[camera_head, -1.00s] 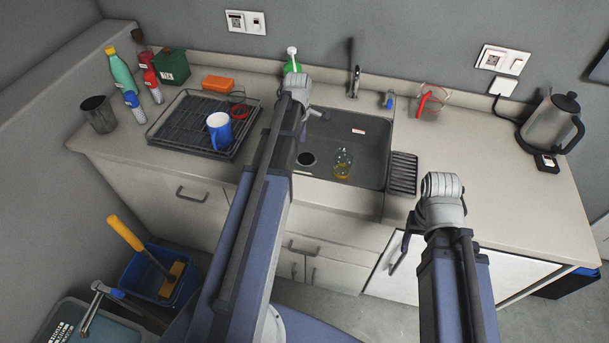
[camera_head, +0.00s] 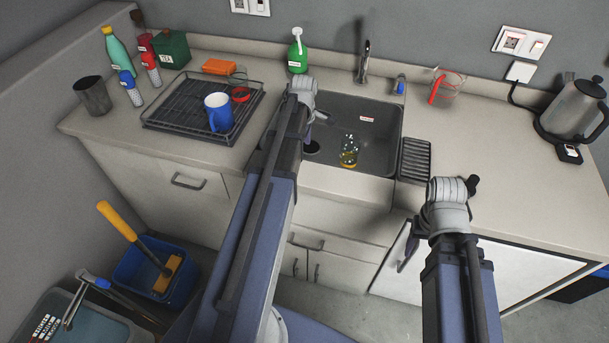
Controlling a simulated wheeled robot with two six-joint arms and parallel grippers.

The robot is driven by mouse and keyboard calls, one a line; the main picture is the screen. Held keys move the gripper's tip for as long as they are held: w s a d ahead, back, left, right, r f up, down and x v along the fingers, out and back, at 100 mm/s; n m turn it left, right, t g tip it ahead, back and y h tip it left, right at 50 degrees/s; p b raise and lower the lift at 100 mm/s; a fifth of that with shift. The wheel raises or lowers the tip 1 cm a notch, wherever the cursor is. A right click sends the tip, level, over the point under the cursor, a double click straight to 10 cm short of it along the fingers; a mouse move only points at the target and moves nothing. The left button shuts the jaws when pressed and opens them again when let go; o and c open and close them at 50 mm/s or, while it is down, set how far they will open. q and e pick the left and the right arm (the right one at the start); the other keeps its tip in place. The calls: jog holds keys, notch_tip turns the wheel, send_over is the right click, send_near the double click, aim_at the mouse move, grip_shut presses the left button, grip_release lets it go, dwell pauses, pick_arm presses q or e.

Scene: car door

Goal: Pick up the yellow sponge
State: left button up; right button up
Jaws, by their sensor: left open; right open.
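No loose yellow sponge shows plainly. An orange block (camera_head: 219,67), sponge-like in shape, lies on the counter behind the dish rack. A clear glass vessel (camera_head: 349,151) with something yellow at its bottom stands in the sink. A yellow mop or brush head (camera_head: 171,274) sits in the blue bucket on the floor. My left gripper (camera_head: 319,117) is open over the left side of the sink, mostly hidden behind my arm. My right gripper (camera_head: 407,249) is open in front of the counter's lower front, partly hidden by its wrist. Neither touches the orange block.
The dish rack (camera_head: 185,143) holds a blue mug (camera_head: 218,112). A green soap bottle (camera_head: 297,51) and the tap (camera_head: 364,63) stand behind the sink (camera_head: 383,145). Bottles crowd the back left; a kettle (camera_head: 575,110) stands at the right. The counter right of the sink is mostly clear.

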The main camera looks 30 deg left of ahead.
pick_arm(q)
jog(key=shift+f+b, duration=0.35)
jog(key=shift+f, duration=0.35)
pick_arm(e)
jog(key=shift+f, duration=0.75)
pick_arm(q)
notch_tip(320, 180, down, 3)
jog(key=b, duration=0.2)
jog(key=shift+r+b, duration=0.15)
jog(key=shift+b, duration=0.2)
jog(key=f+b, duration=0.5)
jog(key=shift+w+f, duration=0.1)
jog(key=shift+w, duration=0.25)
pick_arm(e)
notch_tip(320, 180, down, 8)
jog(key=shift+r, duration=0.15)
pick_arm(q)
jog(key=shift+c, duration=0.4)
jog(key=c, duration=1.4)
jog(key=shift+r, duration=0.2)
pick_arm(e)
jog(key=shift+r, duration=0.1)
